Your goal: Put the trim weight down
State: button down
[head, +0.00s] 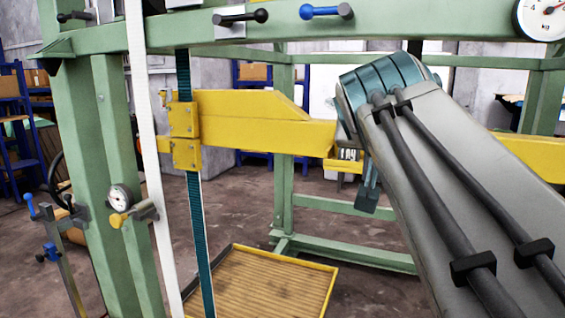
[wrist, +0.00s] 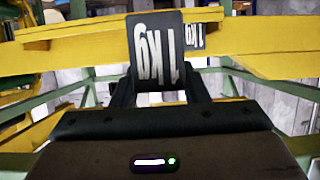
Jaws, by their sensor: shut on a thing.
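The trim weight (wrist: 157,48) is a dark block with a white "1kg" marking, upside down in the wrist view. My gripper (wrist: 158,90) is shut on it, with a dark finger on each side. A second "1kg" face (wrist: 193,38) shows just behind and to the right; I cannot tell whether it is a separate weight. In the head view, my arm hides most of the gripper, and a small marked dark piece (head: 348,154) shows at the yellow beam's right end. Whether the held weight touches the beam is unclear.
A long yellow beam (head: 250,118) runs across from a green frame post. A yellow-rimmed slatted tray (head: 333,278) lies low in front. A white vertical strip (head: 150,150), a teal strap (head: 197,230), gauges and levers stand at left. Green rails surround the area.

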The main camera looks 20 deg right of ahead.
jog(key=shift+s+d+r, duration=0.1)
jog(key=shift+s+r, duration=0.2)
jog(key=shift+r, duration=0.05)
jog(key=shift+w+d+r, duration=0.1)
jog(key=shift+w+d, duration=0.05)
jog(key=shift+d, duration=0.05)
jog(key=shift+w+d+r+p+x, duration=0.15)
jog(key=shift+r+p+x, duration=0.6)
jog(key=shift+x, duration=2.15)
jog(key=shift+w+d+r+p+x, duration=0.15)
jog(key=shift+p+x, duration=1.1)
jog(key=shift+x, duration=1.65)
jog(key=shift+w+d+r+p+x, duration=0.15)
jog(key=shift+r+p+x, duration=0.65)
jog(key=shift+x, duration=2.1)
jog(key=shift+f, duration=0.4)
